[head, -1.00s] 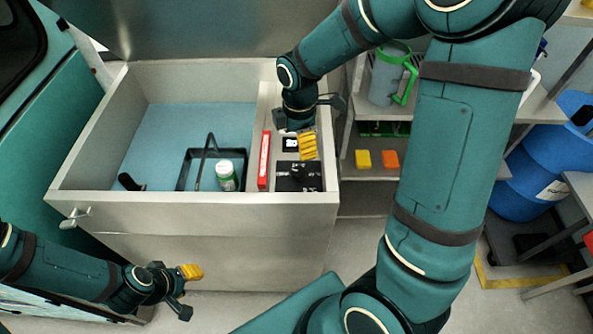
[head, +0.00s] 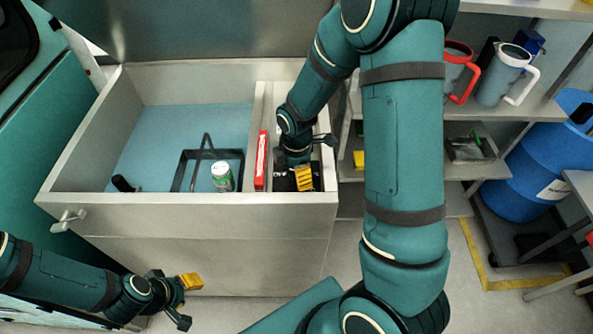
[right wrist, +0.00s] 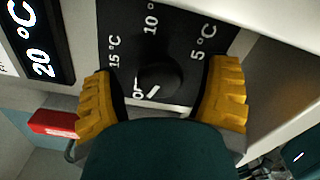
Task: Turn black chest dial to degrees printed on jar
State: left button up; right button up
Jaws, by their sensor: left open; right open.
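The black dial (right wrist: 158,78) is in the middle of the right wrist view, on a black panel (head: 283,184) marked 15 °C, 10 °, 5 °C and OFF. Its white mark points towards OFF. My right gripper (right wrist: 162,100) is open, its yellow fingers on either side of the dial; whether they touch it I cannot tell. In the head view this gripper (head: 302,178) hides the dial. The white and green jar (head: 222,178) stands upright inside the chest (head: 190,222); its print is too small to read. My left gripper (head: 186,299) is open and empty, in front of the chest.
A display (right wrist: 38,40) beside the panel reads 20 °C. A red box (head: 261,160) stands left of the panel. Shelves with mugs (head: 505,75) and a blue barrel (head: 550,160) are at the right.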

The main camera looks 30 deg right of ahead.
jog(key=c, duration=1.2)
jog(key=shift+c, duration=0.2)
